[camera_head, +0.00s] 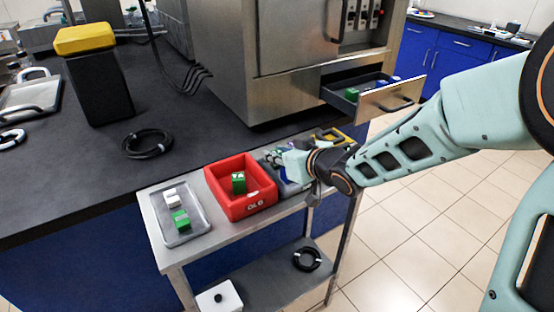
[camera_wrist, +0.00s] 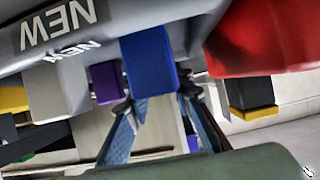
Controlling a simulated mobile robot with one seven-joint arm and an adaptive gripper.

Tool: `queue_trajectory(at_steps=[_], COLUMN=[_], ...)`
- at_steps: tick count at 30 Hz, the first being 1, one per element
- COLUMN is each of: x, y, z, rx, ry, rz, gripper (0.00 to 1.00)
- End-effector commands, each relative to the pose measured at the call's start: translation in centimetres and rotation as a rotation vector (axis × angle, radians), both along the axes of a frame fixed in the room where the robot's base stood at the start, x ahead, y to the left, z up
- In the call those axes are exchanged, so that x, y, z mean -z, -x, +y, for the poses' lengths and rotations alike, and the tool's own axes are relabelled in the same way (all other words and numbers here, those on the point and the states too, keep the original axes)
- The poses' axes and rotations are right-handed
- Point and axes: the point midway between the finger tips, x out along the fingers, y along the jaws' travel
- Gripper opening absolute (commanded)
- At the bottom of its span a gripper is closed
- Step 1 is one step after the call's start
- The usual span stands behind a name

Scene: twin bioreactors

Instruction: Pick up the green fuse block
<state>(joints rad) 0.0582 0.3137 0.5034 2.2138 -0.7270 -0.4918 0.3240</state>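One green fuse block (camera_head: 238,183) sits in the red bin on the cart. Another green block (camera_head: 181,221) lies on the metal tray at the cart's left, beside a white block (camera_head: 171,195). A third green block (camera_head: 352,94) shows in the open drawer. My gripper (camera_head: 275,157) is over the grey bin, right of the red bin. In the wrist view my gripper (camera_wrist: 157,101) has its fingers apart. A blue block (camera_wrist: 150,62) shows at the fingertips; I cannot tell whether they touch it. A purple block (camera_wrist: 106,83) is beside it. No green fuse block is clearly visible between the fingers.
The red bin (camera_head: 262,203) stands between the metal tray (camera_head: 195,235) and the grey bin marked NEW (camera_wrist: 120,15). The open drawer (camera_head: 388,97) juts out behind my arm. A black cable coil (camera_head: 147,144) lies on the dark counter.

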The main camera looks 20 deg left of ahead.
Motion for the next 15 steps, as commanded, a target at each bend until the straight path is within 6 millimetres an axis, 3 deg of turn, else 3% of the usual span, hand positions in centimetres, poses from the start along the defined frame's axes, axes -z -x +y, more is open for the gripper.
queue_trajectory(at_steps=[3,15], x=[0.00,-0.76], y=[0.00,-0.03], z=[-0.02,-0.04], rx=[0.000,0.000], ry=[0.000,0.000], rz=[0.000,-0.002], gripper=[0.00,0.00])
